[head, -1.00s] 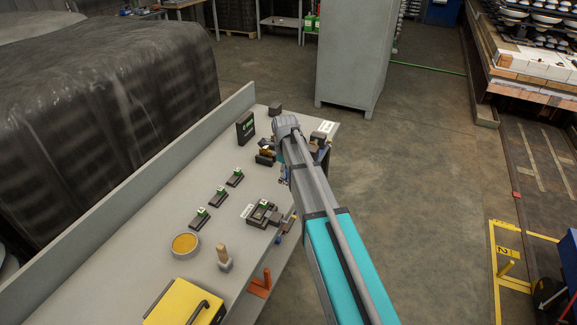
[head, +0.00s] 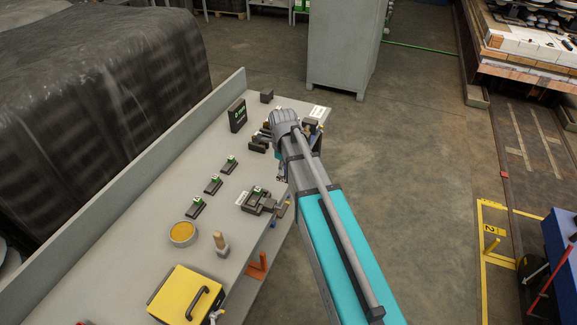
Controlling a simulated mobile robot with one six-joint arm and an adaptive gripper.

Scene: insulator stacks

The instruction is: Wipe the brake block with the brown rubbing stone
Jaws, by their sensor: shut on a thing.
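My gripper (head: 270,130) is over the far right part of the bench, seen from behind and mostly hidden by my own wrist. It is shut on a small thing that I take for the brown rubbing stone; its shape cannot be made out. Small dark and brown pieces (head: 258,146) lie just left of it. A second fixture (head: 312,124) is partly hidden behind my wrist. Which clamped piece is the brake block, I cannot tell.
The grey bench (head: 150,225) has a raised back edge. A grey cabinet (head: 345,45) stands behind.

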